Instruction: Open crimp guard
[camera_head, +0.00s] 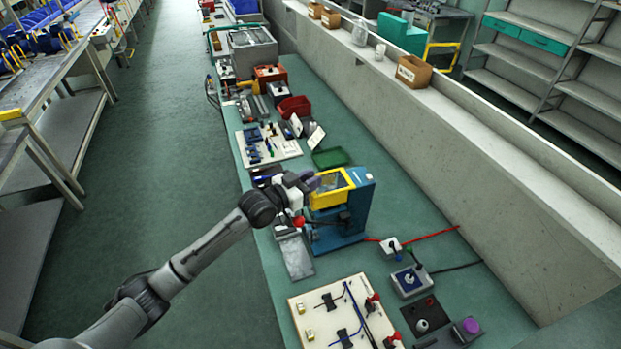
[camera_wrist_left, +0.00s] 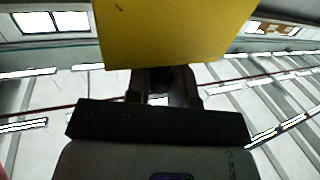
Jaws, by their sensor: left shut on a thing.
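The crimp guard (camera_head: 328,199) is a yellow frame with a see-through window, on the front of a blue press (camera_head: 357,207) on the green bench. It stands tilted outward toward my arm. My left gripper (camera_head: 311,181) is at the guard's left, near upper edge, shut on it; the exact grip is small and partly hidden. In the left wrist view the guard is a plain yellow panel (camera_wrist_left: 175,32), and the dark fingers (camera_wrist_left: 168,82) meet its lower edge. My right gripper is not in view.
A grey metal tray (camera_head: 295,257) lies beside the press, below my wrist. A white board with cables (camera_head: 335,290) and a small switch box (camera_head: 411,281) are nearer. A green bin (camera_head: 330,158) stands behind the press. A concrete ledge (camera_head: 480,160) runs along the right.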

